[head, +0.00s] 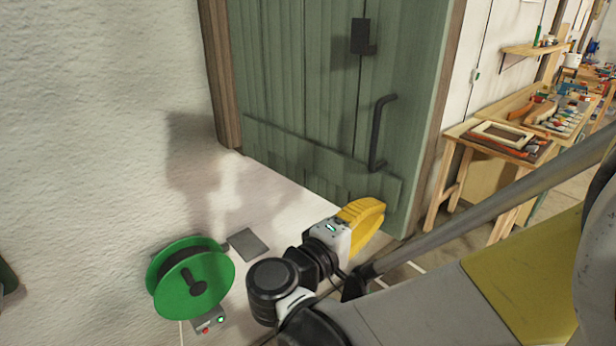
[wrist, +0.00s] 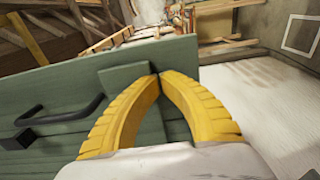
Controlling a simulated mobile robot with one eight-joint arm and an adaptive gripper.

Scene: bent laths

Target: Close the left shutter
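The green planked shutter (head: 300,70) fills the upper middle of the head view, between wooden posts. It has a dark bar handle (head: 378,135), a dark latch block (head: 362,38) and a low batten. How far it stands ajar is not clear. My gripper (head: 378,207), with yellow fingers, is low in front of its lower right part. In the wrist view the fingertips (wrist: 158,75) meet in front of the shutter (wrist: 60,80), near its batten, with nothing visible between them. Contact with the shutter cannot be told. The handle (wrist: 70,112) is left of the fingers.
A wooden workbench (head: 455,150) with tools stands at right. Pale floor is open in front of the shutter.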

